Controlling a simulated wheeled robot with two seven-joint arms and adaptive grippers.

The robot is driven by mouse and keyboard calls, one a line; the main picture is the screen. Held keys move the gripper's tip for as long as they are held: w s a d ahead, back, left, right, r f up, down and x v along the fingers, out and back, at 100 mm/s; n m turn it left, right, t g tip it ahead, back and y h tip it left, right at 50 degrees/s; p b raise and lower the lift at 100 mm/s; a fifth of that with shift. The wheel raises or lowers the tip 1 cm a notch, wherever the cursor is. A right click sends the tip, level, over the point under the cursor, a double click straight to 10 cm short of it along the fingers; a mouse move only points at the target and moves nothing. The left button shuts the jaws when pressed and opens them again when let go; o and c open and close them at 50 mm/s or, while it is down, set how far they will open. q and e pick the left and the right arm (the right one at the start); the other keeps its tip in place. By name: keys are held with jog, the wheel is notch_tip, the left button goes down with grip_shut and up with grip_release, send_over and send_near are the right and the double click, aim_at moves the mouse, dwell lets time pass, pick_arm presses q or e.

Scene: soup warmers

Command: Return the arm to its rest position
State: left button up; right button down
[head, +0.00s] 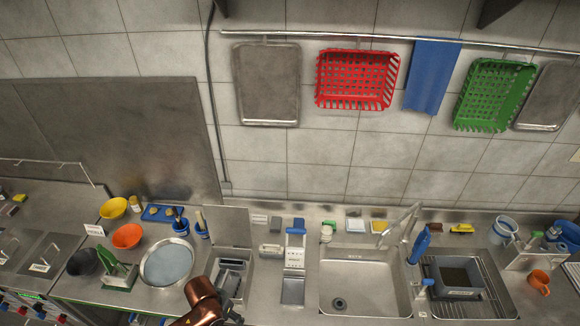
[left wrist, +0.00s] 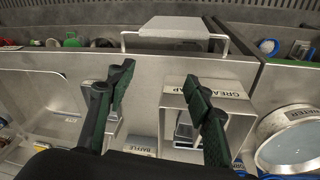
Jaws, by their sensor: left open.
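My left gripper (left wrist: 160,80) is open, with its two dark green fingers spread apart and nothing visible between the tips. In the left wrist view it is over an open steel box labelled as a grease trap (left wrist: 222,95), with a baffle label (left wrist: 170,160) low between the fingers. In the head view my copper-coloured arm (head: 203,297) reaches in at the bottom, just in front of the open steel box (head: 250,270). The fingers are hard to make out there. My right gripper is not in view.
A sink (head: 365,290) lies right of the box, and a round pan (head: 168,262) lies left of it. An orange bowl (head: 127,236) and a yellow bowl (head: 113,208) are farther left. Red (head: 356,80) and green (head: 494,95) baskets hang on the wall rail.

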pick_arm(q)
jog(key=s+a+r+n+t+y, duration=0.2)
jog(key=s+a+r+n+t, duration=0.15)
jog(key=s+a, duration=1.15)
notch_tip(320, 180, down, 43)
jog(key=s+d+g+b, duration=0.2)
jog(key=s+b, duration=0.1)
jog(key=b, duration=1)
jog(key=s+f+b, duration=0.3)
jog(key=s+f, duration=0.3)
jog(key=f, duration=0.3)
jog(key=s+f+g+b, duration=0.1)
jog(key=s+f+b, duration=0.3)
jog(key=s+f, duration=0.3)
jog(key=s+f+m+b, duration=0.1)
jog(key=s+f+b, duration=0.3)
jog(key=f, duration=0.9)
jog(key=s, duration=0.2)
jog(key=shift+s+g, duration=0.35)
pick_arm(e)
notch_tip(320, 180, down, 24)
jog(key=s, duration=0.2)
